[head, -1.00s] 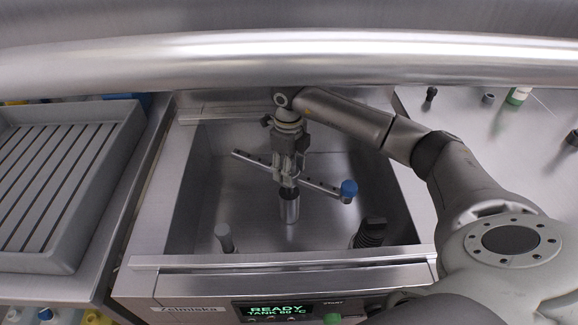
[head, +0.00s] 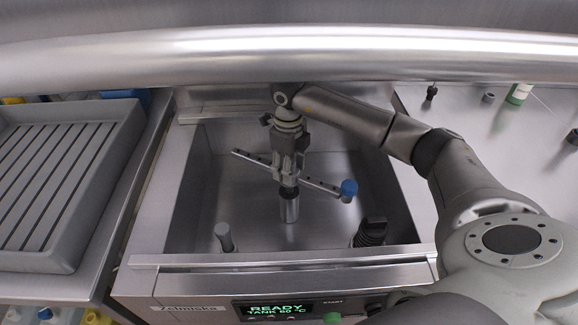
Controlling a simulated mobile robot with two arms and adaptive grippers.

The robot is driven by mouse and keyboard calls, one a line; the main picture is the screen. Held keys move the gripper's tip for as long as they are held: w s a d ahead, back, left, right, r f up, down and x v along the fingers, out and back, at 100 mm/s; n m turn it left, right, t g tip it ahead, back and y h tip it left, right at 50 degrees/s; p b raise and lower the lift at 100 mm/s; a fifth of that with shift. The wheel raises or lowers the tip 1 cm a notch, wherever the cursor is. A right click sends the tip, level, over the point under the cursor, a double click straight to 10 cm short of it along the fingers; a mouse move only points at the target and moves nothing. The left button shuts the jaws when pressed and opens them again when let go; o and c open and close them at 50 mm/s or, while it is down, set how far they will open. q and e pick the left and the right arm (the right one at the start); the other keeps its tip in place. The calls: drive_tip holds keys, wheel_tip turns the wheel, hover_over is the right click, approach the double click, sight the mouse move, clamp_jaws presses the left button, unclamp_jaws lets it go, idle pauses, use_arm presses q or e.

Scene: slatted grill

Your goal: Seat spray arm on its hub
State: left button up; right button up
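The spray arm (head: 321,185) is a thin grey bar with small holes and a blue cap (head: 349,188) at its right end. It lies slanted across the upper end of the hub (head: 289,207), a short metal post standing in the tank. My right gripper (head: 288,178) points down at the middle of the bar, directly above the hub, with its fingers around the bar's centre. I cannot tell whether the bar is fully down on the hub. My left gripper is not in view.
The steel tank (head: 200,256) has raised walls around the hub. A grey post (head: 224,236) and a dark ribbed piece (head: 371,232) stand near its front. A slatted grey tray (head: 60,262) is at left. A wide steel bar (head: 290,60) crosses above.

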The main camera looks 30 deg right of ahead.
drive_tip(key=shift+f+b, duration=1.85)
drive_tip(key=shift+f, duration=0.55)
drive_tip(key=o, duration=1.3)
wheel_tip(320, 180, up, 12)
drive_tip(key=shift+w+r, duration=0.1)
